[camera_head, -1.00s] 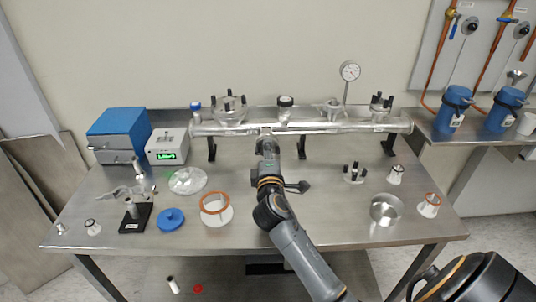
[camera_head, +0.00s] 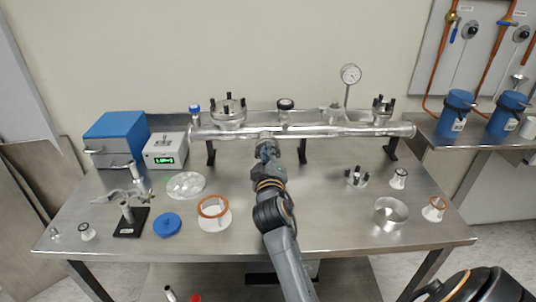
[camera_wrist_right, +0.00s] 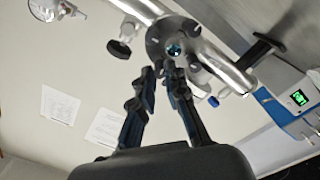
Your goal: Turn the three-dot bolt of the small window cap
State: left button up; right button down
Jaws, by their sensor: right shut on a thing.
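The long metal tube (camera_head: 340,131) runs across the bench on black stands. In the wrist view, the small window cap (camera_wrist_right: 157,42) is a round metal flange with a dark glassy centre, at the tube's front. My right gripper (camera_head: 266,147) is at the middle of the tube and hides most of the cap in the head view. In the wrist view, my right gripper (camera_wrist_right: 164,70) reaches the cap's lower rim and is shut on a bolt there. The bolt is mostly hidden between the fingertips, and its dots cannot be read. My left gripper is not in view.
Flanges with black clamps (camera_head: 228,108) and a dial gauge (camera_head: 351,75) stand along the tube. A digital readout box (camera_head: 165,150), blue lid (camera_head: 167,225), copper-ringed part (camera_head: 214,213) and steel cup (camera_head: 391,213) rest on the bench.

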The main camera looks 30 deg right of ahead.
dwell(0.3)
jog(key=c, duration=1.4)
grip_release()
jog(key=shift+o, duration=0.2)
jog(key=shift+r, duration=0.1)
notch_tip(320, 180, up, 10)
